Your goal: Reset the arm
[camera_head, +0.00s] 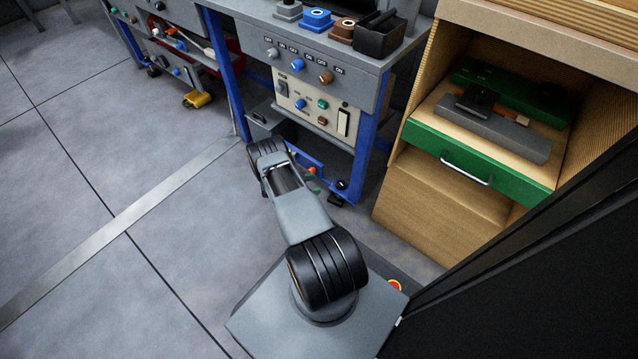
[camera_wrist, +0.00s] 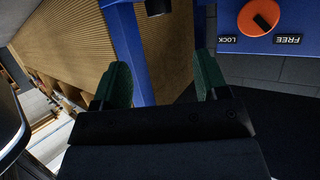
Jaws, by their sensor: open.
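My arm (camera_head: 300,212) reaches from my base toward the workbench in the head view, bent low in front of the bench's blue leg. My gripper (camera_wrist: 162,82) shows in the wrist view with its two green fingers spread wide apart. Nothing is between the fingers. A blue panel (camera_wrist: 285,45) with an orange knob (camera_wrist: 258,17) marked FREE and LOCK is just beyond the fingers, up and to the right. The fingers appear apart from it. In the head view the gripper is mostly hidden behind my arm.
The grey workbench (camera_head: 330,52) has a control panel (camera_head: 312,108) with several knobs. To the right, a wooden cabinet (camera_head: 440,205) has an open green drawer (camera_head: 470,165) holding tools. A yellow item (camera_head: 197,99) is low at the back left. The floor at left is clear.

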